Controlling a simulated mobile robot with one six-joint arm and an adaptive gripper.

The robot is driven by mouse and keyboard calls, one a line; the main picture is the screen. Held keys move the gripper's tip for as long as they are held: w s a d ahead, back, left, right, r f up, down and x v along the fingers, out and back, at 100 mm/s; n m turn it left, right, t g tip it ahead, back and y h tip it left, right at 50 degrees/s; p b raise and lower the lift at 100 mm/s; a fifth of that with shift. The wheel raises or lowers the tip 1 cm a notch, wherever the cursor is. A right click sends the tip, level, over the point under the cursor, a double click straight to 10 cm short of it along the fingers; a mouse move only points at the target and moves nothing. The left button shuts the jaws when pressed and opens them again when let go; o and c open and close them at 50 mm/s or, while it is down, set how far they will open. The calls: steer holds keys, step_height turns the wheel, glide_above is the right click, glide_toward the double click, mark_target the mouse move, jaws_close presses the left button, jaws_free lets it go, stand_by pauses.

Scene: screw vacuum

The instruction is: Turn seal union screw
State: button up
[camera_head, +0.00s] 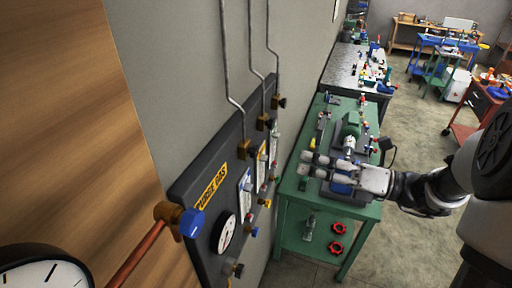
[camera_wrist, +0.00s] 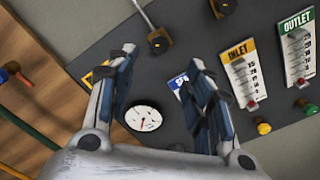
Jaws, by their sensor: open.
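I cannot tell which part is the seal union screw. A dark purge gas panel (camera_head: 190,183) is on the left wall, with a gauge (camera_head: 223,234), flow meters and several knobs and brass fittings. My gripper (camera_head: 305,165) shows in the head view to the right of the panel, fingers pointing left. In the wrist view my gripper (camera_wrist: 163,58) is open and empty, facing the panel. The white gauge (camera_wrist: 143,118) shows between its fingers. A brass fitting with a dark knob (camera_wrist: 158,43) is just above the fingertips. The right finger partly covers a blue label.
A green bench (camera_head: 290,205) with a pump and small fittings lies behind and below my gripper. Two red handwheels (camera_head: 337,228) are on its lower shelf. A copper pipe with a blue-handled valve (camera_head: 190,222) stands at the left. The floor to the right is partly clear.

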mark_target(257, 152)
steer(key=x, duration=1.3)
steer(key=shift+w+a+p, duration=0.1)
steer(key=shift+a+p, duration=0.25)
steer(key=shift+a, duration=0.05)
steer(key=c, duration=1.1)
